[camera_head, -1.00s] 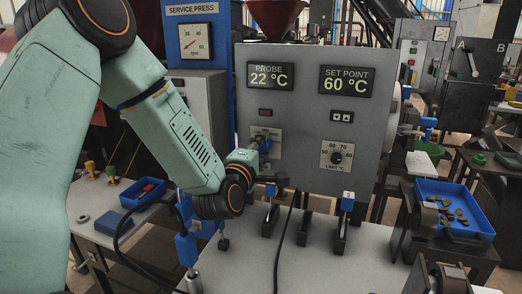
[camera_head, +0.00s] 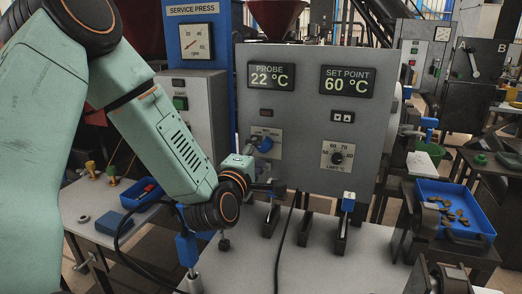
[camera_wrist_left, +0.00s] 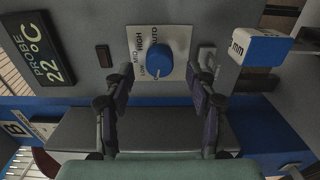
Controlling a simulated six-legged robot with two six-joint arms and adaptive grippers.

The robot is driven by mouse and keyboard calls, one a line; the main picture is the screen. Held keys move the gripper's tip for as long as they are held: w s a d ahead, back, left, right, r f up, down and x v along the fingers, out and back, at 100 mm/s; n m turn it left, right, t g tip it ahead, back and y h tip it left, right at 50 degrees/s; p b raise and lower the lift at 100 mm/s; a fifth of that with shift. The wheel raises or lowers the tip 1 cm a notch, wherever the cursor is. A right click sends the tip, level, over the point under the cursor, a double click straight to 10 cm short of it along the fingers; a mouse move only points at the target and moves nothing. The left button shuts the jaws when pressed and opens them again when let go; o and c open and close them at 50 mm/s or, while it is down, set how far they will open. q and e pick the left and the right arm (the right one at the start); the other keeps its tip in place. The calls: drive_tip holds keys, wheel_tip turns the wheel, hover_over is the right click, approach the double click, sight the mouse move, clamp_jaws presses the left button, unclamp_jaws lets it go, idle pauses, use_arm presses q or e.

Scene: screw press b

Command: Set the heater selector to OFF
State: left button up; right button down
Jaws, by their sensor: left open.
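The heater selector is a blue round knob (camera_wrist_left: 155,58) on a white plate on the grey control panel, ahead of my left gripper. It also shows in the head view (camera_head: 265,144), partly behind my gripper. The plate carries the labels LOW, MID, HIGH and AUTO; a further marking beside the knob is too small to read. I cannot tell for certain where the knob points. My left gripper (camera_wrist_left: 162,78) is open, with its two fingers apart on either side below the knob in the wrist view; no clear contact shows. My right gripper is not in view.
The panel (camera_head: 310,115) has PROBE 22 °C and SET POINT 60 °C displays and a black limit dial (camera_head: 337,158). A blue bin (camera_head: 428,188) with small parts stands at right. A blue service press (camera_head: 226,80) rises at left.

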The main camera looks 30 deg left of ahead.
use_arm(q)
drive_tip(key=v, duration=0.5)
idle(0.3)
idle(0.5)
